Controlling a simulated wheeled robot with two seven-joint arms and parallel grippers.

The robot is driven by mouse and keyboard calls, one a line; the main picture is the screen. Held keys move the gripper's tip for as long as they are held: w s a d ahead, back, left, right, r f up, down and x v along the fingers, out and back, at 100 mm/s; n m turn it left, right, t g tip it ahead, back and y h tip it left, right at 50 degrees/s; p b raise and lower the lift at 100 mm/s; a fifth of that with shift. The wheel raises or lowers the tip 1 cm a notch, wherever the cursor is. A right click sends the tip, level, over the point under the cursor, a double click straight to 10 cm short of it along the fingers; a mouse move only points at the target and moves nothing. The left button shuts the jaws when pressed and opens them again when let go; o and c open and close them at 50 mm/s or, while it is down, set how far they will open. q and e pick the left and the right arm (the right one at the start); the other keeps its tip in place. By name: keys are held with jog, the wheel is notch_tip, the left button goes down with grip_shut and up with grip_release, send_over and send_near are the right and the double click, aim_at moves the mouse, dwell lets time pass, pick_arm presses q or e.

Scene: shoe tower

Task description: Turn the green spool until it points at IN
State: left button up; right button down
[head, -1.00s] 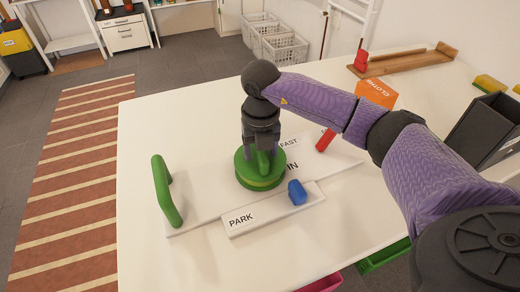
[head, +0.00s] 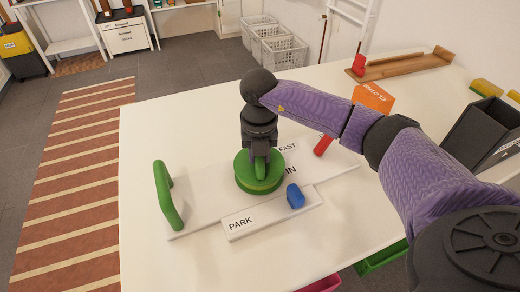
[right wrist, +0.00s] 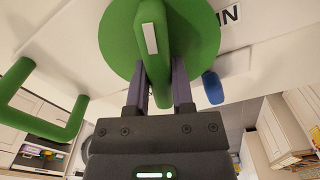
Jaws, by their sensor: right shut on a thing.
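The green spool (head: 246,184) is a round disc with a raised ridge, set on a white board (head: 205,205). My right gripper (head: 259,158) points down from above and is shut on the ridge. In the right wrist view, the fingers (right wrist: 160,88) sit on both sides of the ridge (right wrist: 154,60), which bears a white mark. The IN label (head: 290,170) is right of the spool in the head view. In the right wrist view, the IN label (right wrist: 230,14) lies right of the marked ridge end, so the mark is not in line with it. My left gripper is not in view.
A green handle (head: 166,195) rises at the board's left end. A PARK block (head: 268,218) with a blue peg (head: 295,196) lies in front of the spool. A red piece (head: 323,145) and an orange CLOTHS box (head: 374,97) are to the right.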

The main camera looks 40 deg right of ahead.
jog(key=m+p, duration=0.2)
jog(key=m, duration=0.1)
jog(key=m+p, duration=0.1)
jog(key=p, duration=0.1)
jog(key=shift+a+r+m, duration=0.1)
jog(key=shift+r+m, duration=0.2)
jog(key=m+p, duration=0.5)
jog(key=m, duration=0.1)
jog(key=shift+w, duration=0.15)
jog(key=shift+f+m+p, duration=0.15)
jog(key=shift+m+p, duration=0.5)
jog(key=shift+m, duration=0.45)
pick_arm(q)
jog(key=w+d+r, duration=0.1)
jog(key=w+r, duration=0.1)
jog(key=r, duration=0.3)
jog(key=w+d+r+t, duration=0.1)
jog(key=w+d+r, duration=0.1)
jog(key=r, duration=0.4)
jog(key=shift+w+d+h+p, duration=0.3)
jog(key=shift+p, duration=0.05)
pick_arm(e)
jog(key=shift+m, duration=0.6)
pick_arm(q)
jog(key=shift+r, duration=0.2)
pick_arm(e)
jog(key=shift+f, duration=0.15)
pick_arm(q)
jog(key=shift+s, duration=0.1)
